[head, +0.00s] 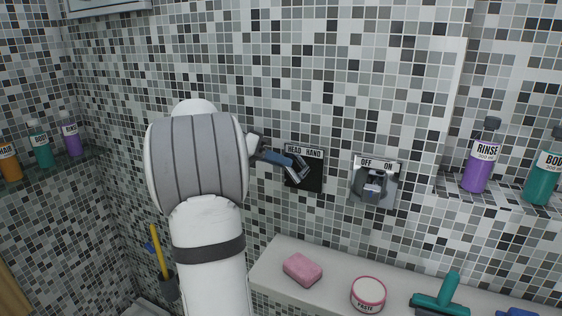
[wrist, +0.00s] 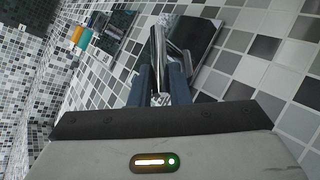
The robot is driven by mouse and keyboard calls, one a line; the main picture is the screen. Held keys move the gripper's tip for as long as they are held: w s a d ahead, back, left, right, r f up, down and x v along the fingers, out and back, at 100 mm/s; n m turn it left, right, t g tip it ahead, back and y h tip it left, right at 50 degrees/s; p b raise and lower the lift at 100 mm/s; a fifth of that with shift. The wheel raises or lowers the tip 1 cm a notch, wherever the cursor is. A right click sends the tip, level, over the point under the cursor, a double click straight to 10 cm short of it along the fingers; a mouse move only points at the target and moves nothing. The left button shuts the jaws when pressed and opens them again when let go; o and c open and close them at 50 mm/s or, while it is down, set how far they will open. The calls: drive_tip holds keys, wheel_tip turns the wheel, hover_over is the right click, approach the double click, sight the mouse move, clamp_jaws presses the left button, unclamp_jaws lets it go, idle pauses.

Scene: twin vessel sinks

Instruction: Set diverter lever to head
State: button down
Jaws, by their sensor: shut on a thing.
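The diverter plate (head: 312,182) is a dark square on the tiled wall, with a white label strip reading HEAD on the left and HAND on the right. It also shows in the wrist view (wrist: 200,48). My gripper (head: 296,168) reaches it from the left. In the wrist view its two dark blue fingers (wrist: 161,84) are closed on the chrome diverter lever (wrist: 157,48), one on each side. The lever's far end sticks out beyond the fingertips. In the head view the fingers largely cover the lever, so its exact angle against the label is hard to tell.
Right of the diverter is an OFF/ON valve plate (head: 391,188) with its own handle. Below runs a ledge (head: 335,273) with a pink soap (head: 302,269), a paste jar (head: 368,294) and a teal squeegee (head: 441,296). Bottles stand on shelves at both sides.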

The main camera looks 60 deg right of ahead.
drive_tip(key=shift+f, duration=0.2)
drive_tip(key=c, duration=1.6)
unclamp_jaws()
drive_tip(key=shift+o, duration=1.2)
drive_tip(key=shift+s, duration=0.1)
drive_tip(key=v, duration=0.8)
drive_tip(key=shift+d, duration=0.1)
